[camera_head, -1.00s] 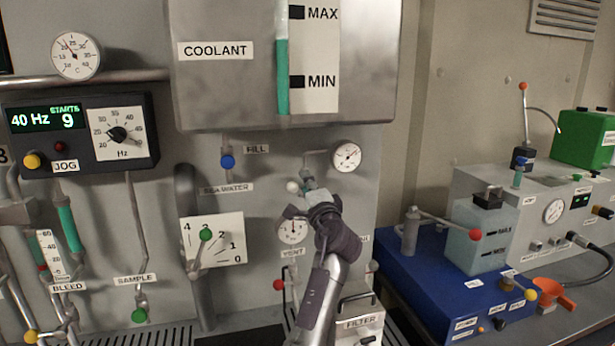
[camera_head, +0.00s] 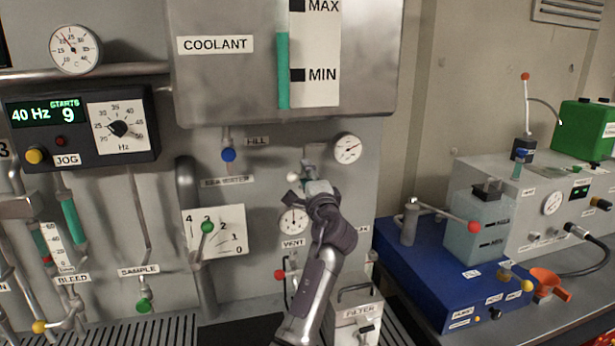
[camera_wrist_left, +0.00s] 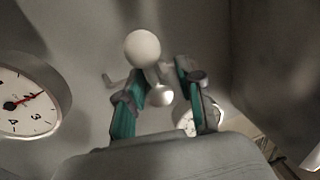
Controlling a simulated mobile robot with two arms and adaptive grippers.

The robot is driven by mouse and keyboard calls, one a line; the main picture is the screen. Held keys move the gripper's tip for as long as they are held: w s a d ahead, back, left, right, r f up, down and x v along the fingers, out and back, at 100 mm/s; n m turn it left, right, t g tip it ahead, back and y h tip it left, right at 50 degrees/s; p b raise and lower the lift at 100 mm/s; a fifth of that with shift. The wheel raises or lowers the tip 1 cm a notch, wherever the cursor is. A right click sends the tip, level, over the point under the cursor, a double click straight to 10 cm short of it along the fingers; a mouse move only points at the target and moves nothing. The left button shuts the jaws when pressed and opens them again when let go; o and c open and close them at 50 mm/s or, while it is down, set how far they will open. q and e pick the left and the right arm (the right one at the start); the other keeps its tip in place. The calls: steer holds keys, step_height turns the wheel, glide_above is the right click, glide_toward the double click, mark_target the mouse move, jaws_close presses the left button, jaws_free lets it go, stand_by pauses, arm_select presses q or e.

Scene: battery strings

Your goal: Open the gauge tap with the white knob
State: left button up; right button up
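The white knob (camera_head: 293,177) is a small ball on the gauge tap, below and left of the upper gauge (camera_head: 347,149). In the left wrist view the knob (camera_wrist_left: 142,48) is large, just beyond the fingertips. My left gripper (camera_head: 309,176) is at the tap, right beside the knob. In the left wrist view its teal fingers (camera_wrist_left: 156,88) stand apart, with a smaller pale rounded part of the tap between them. I cannot tell whether they touch it. The tap's body is mostly hidden in the head view. My right gripper is not in view.
The lower gauge (camera_head: 293,220) sits close beneath my left gripper. A red-knobbed lever (camera_head: 280,274) and the filter box (camera_head: 355,312) are below. The coolant tank (camera_head: 222,75) overhangs above. A blue knob (camera_head: 228,155) is to the left.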

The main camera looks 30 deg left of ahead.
arm_select(q)
steer(key=shift+f, duration=0.15)
steer(key=shift+s+d+f, duration=0.1)
steer(key=shift+s+d, duration=0.05)
steer(key=v, duration=1.1)
steer(key=shift+s+d, duration=0.15)
steer(key=shift+d, duration=0.05)
